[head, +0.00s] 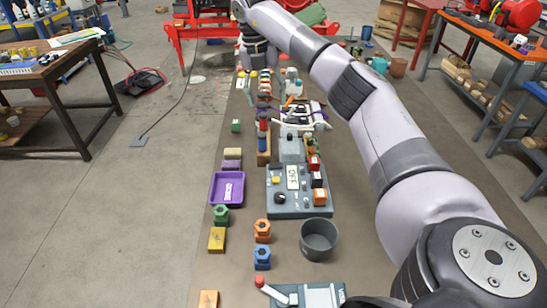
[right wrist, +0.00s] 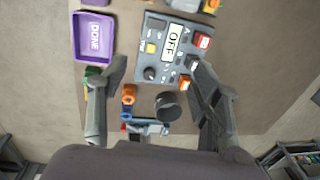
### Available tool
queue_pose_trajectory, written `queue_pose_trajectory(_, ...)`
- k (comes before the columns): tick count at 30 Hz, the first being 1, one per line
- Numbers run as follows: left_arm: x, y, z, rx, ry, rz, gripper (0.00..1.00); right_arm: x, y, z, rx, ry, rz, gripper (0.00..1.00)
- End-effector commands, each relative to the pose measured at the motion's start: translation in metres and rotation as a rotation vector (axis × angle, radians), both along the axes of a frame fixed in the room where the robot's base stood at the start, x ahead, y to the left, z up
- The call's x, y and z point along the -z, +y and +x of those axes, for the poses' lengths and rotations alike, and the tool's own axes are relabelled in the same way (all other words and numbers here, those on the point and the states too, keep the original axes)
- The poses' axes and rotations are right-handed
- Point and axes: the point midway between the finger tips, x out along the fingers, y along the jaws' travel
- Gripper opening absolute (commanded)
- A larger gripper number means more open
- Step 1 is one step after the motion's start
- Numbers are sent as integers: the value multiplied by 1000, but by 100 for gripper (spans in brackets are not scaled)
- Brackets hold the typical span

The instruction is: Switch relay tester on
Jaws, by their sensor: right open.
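A grey-blue panel (head: 288,206) lies on the long bench, with a white sign reading OFF (head: 293,177), a small yellow part (head: 276,180) and a black round knob (head: 279,198). Red, dark and orange blocks line its right side. I take this panel for the relay tester; no name is readable. It shows also in the right wrist view (right wrist: 152,86). My right gripper (head: 262,68) hangs at the top of the head view, its fingers hard to make out. In the right wrist view it is open and empty (right wrist: 158,65), apparently above the panel. My left gripper is not visible.
A purple DONE tray (head: 227,203) lies left of the panel. A dark round bowl (head: 318,240), nuts on blocks (head: 262,231) and a red-knobbed lever (head: 260,282) stand nearer. Cables and many small parts crowd the far bench. My right arm spans the right side.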

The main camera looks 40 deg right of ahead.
Motion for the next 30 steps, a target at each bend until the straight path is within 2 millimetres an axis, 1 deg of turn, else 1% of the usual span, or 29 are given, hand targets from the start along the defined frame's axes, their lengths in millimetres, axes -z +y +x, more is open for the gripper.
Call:
queue_pose_trajectory(1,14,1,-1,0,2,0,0,14,0,0,-1,-1,1,58)
queue_pose_trajectory(5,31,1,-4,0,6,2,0,30,1,0,-1,-1,1,58)
queue_pose_trajectory(10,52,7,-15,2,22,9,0,51,1,0,-2,0,1,58)
queue_pose_trajectory(14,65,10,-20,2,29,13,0,64,1,0,-2,0,1,58)
queue_pose_trajectory(19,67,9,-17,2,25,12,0,72,0,-1,-1,1,1,58)
queue_pose_trajectory(22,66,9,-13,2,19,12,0,83,-1,-2,-1,2,1,58)
queue_pose_trajectory(26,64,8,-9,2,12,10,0,108,-4,-5,-2,4,1,58)
queue_pose_trajectory(30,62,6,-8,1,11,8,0,138,-7,-8,-1,5,1,58)
